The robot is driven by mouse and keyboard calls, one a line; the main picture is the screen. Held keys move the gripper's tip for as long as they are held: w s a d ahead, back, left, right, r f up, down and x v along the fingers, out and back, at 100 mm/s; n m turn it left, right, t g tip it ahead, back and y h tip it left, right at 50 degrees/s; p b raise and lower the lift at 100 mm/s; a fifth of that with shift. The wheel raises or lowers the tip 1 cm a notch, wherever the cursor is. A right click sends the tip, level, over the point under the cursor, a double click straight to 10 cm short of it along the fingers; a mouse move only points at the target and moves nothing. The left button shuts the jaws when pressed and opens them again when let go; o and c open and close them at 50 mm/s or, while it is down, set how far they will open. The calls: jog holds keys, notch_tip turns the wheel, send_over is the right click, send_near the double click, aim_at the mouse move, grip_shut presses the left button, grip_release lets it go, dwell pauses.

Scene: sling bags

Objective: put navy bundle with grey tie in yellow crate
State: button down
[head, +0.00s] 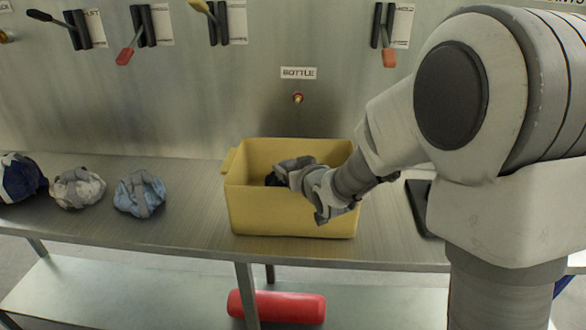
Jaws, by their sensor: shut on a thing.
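The yellow crate (290,215) stands on the metal bench. My gripper (283,173) reaches into its open top from the right, tilted downward. It is shut on a dark navy bundle (271,180), of which only a small part shows between the gripper and the crate's left side. The crate's front wall and my gripper hide the rest, so I cannot tell whether the bundle touches the crate floor. Its tie cannot be made out.
A light blue bundle (140,194), a white and grey bundle (78,188) and a dark blue and white bundle (22,178) sit on the bench (190,235) at left. A red cylinder (277,307) lies on the lower shelf. Levers line the back wall.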

jog(key=shift+s+f+b, duration=0.15)
jog(key=shift+f+b, duration=0.15)
jog(key=shift+f, duration=0.35)
grip_release()
jog(key=shift+s+d+f, duration=0.1)
jog(key=shift+f, duration=0.1)
jog(key=shift+r+p, duration=0.85)
jog(key=shift+p, duration=0.2)
jog(key=s+d+r+m+g+h, duration=0.25)
jog(key=s+d+r, duration=0.35)
jog(key=s+d, duration=0.6)
jog(key=s+d+m+g+h, duration=0.1)
jog(key=s+d+g, duration=0.1)
jog(key=s, duration=0.8)
jog(key=s+d+r+m+g+h, duration=0.1)
jog(key=s+d+g+h, duration=0.1)
jog(key=s, duration=0.8)
jog(key=shift+s+d+r+g, duration=0.25)
jog(key=shift+d+g, duration=0.3)
